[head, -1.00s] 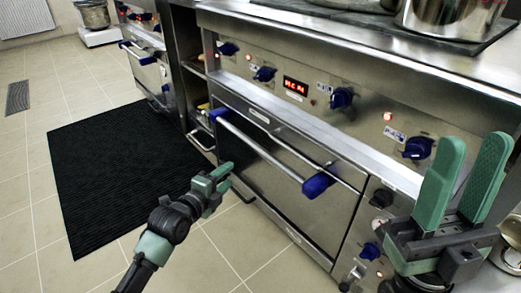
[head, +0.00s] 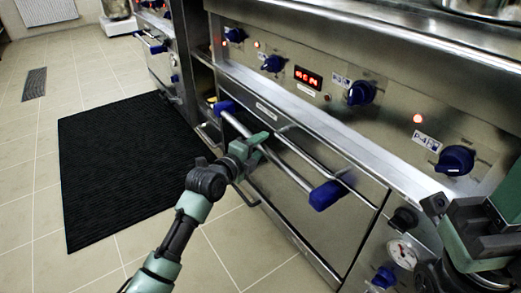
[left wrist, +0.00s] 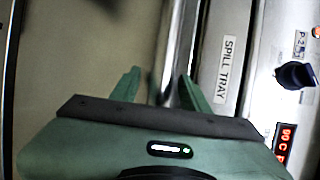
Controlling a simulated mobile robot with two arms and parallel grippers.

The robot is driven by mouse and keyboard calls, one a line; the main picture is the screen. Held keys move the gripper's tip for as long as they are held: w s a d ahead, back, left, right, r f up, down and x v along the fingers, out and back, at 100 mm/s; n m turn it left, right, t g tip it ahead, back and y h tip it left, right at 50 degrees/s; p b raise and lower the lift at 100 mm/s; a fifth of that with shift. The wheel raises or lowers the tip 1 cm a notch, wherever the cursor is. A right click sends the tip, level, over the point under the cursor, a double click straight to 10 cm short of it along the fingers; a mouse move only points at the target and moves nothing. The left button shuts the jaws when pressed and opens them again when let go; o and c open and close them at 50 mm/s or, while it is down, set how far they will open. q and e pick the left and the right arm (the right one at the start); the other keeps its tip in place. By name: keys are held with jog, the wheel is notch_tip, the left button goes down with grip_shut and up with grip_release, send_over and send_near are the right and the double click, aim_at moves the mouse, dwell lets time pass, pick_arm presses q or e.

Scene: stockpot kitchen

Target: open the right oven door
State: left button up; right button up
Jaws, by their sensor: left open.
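The right oven door (head: 312,215) is shut, a steel panel below the knob panel. Its handle (head: 270,152) is a long metal bar with blue ends. In the left wrist view my open left fingers (left wrist: 160,90) point at the oven front, and a metal bar (left wrist: 178,45) runs up between or just beyond the tips. I cannot tell whether they touch it. My right gripper (head: 482,222) is at the right edge, partly cut off, its fingertips not clear.
A second bar and a spill tray label (left wrist: 229,68) are just above the door. Blue knobs (head: 361,92) and a red display (head: 308,77) line the panel. A black mat (head: 130,160) lies on the tiled floor to the left. Another oven (head: 160,65) stands behind.

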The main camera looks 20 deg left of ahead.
pick_arm(q)
jog(key=shift+w+d, duration=0.1)
jog(key=shift+w, duration=0.1)
grip_shut()
jog(key=shift+f, duration=0.1)
dwell(1.3)
